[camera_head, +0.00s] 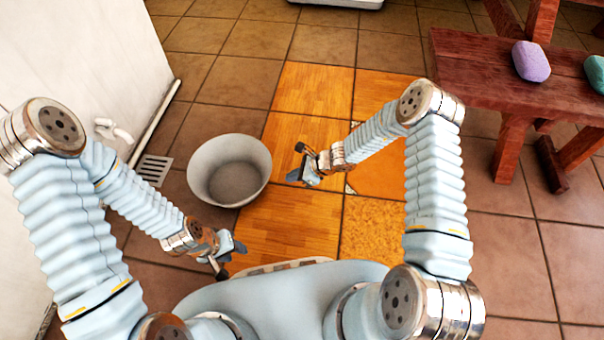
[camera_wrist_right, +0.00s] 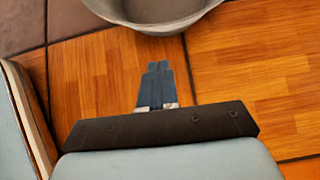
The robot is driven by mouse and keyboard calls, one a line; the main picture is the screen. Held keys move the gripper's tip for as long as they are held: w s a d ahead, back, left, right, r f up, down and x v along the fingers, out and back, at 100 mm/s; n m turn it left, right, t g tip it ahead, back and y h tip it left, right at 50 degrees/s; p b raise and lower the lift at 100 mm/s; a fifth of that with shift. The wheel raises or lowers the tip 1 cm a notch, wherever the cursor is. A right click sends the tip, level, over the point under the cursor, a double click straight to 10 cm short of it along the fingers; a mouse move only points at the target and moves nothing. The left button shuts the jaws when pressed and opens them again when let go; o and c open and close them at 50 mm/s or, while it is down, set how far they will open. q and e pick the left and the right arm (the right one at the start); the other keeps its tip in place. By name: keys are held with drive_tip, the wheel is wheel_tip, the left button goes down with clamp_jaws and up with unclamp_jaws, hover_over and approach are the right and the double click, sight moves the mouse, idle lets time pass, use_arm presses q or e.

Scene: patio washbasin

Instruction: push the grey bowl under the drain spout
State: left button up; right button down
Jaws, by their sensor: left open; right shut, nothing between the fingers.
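The grey bowl (camera_head: 229,170) stands upright on the floor, partly over brown tile and partly over the orange wood-patterned tiles. The white drain spout (camera_head: 114,131) sticks out of the wall, to the left of the bowl and apart from it. My right gripper (camera_head: 296,175) is shut and empty, to the right of the bowl with a small gap. In the right wrist view my right gripper (camera_wrist_right: 156,72) points at the bowl's rim (camera_wrist_right: 150,25), not touching it. My left gripper (camera_head: 230,260) is open and empty, in front of the bowl near my base.
A floor drain grate (camera_head: 153,169) lies below the spout. A white pipe (camera_head: 155,125) runs along the foot of the wall. A red wooden bench (camera_head: 470,70) with a purple soap (camera_head: 531,61) and a teal soap (camera_head: 596,72) stands at the right. Floor behind the bowl is clear.

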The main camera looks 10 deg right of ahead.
use_arm(q)
drive_tip(key=shift+d+f, duration=0.1)
drive_tip(key=shift+f, duration=0.3)
use_arm(e)
drive_tip(key=w+a+f, duration=0.1)
drive_tip(key=w+a, duration=0.1)
drive_tip(key=a, duration=0.3)
drive_tip(key=shift+a+f, duration=0.2)
drive_tip(key=shift+f, duration=0.2)
